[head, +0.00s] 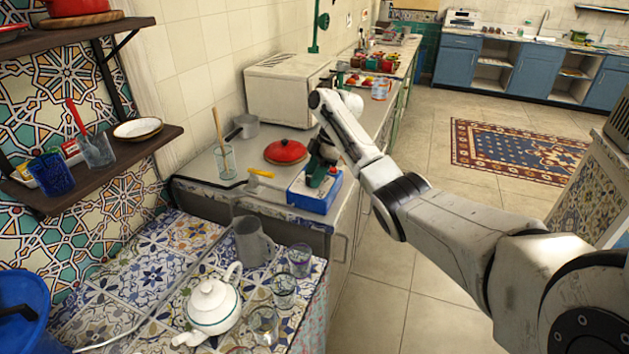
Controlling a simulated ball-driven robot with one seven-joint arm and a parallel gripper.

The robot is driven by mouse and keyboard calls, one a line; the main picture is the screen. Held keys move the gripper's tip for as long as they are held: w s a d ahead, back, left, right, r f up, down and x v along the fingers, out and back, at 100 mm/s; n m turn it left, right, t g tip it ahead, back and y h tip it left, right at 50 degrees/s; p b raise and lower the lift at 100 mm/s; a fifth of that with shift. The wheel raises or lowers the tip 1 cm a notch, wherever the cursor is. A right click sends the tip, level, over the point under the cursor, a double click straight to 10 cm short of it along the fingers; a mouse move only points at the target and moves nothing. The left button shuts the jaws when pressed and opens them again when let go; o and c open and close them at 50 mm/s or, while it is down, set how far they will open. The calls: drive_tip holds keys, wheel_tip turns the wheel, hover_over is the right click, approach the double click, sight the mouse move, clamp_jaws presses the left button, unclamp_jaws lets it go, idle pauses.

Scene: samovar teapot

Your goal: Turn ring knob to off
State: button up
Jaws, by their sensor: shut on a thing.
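A small blue box-shaped ring (314,196) with a pale top stands on the counter at its front edge. My gripper (318,178) points down over the ring and is shut at its top. The ring knob is hidden behind the gripper, and its setting cannot be read. No flame can be made out.
A red lidded pan (286,151), a yellow-handled tool (260,174) and a glass with a wooden stick (225,160) stand left of the ring. A white teapot (213,304), a grey jug (252,242) and several glasses stand on the tiled counter in front.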

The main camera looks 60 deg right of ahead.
drive_tip(key=shift+n+b, duration=0.5)
drive_tip(key=shift+n, duration=0.1)
drive_tip(key=shift+g, duration=0.3)
drive_tip(key=o, duration=1)
drive_tip(key=shift+y, duration=0.3)
drive_tip(key=v, duration=1)
drive_tip(key=shift+s+d+r+b, duration=0.1)
drive_tip(key=shift+r+b, duration=0.2)
drive_tip(key=shift+r, duration=0.05)
